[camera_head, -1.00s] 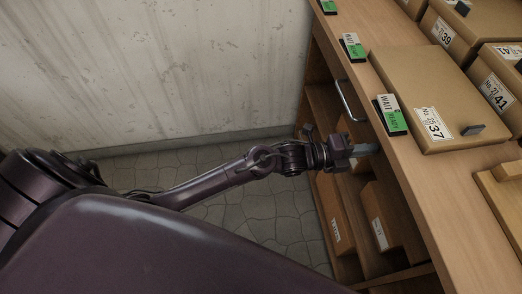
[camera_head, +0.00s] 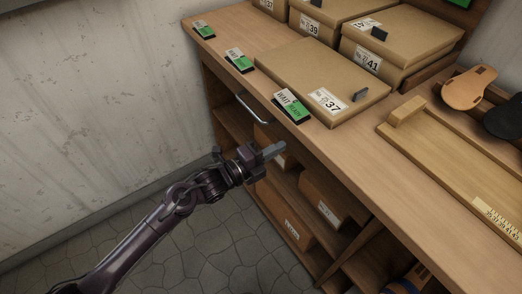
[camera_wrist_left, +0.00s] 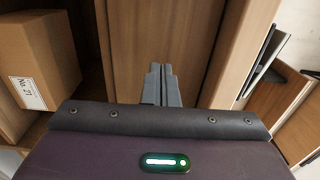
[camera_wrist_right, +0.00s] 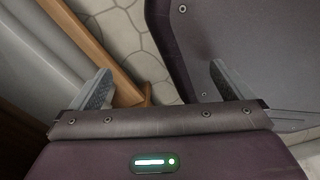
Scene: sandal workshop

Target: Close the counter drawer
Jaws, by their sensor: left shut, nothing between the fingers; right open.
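The counter drawer shows by its metal bar handle (camera_head: 252,108), under the front edge of the wooden counter (camera_head: 345,150). How far the drawer stands out is hard to tell from above. My left gripper (camera_head: 278,149) is shut and empty, at the counter's front, below and right of the handle in the head view. In the left wrist view its closed fingers (camera_wrist_left: 160,84) point toward a wooden panel; contact cannot be told. My right gripper (camera_wrist_right: 160,82) is open and empty, over the tiled floor in its wrist view. It is outside the head view.
Green-and-white WAIT/READY signs (camera_head: 292,106) line the counter's front edge. Cardboard boxes (camera_head: 318,82) stand behind them. A wooden measuring board (camera_head: 440,155) and sandal soles (camera_head: 468,88) lie at the right. Open shelves below hold boxes (camera_head: 330,195). The tiled floor left is clear.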

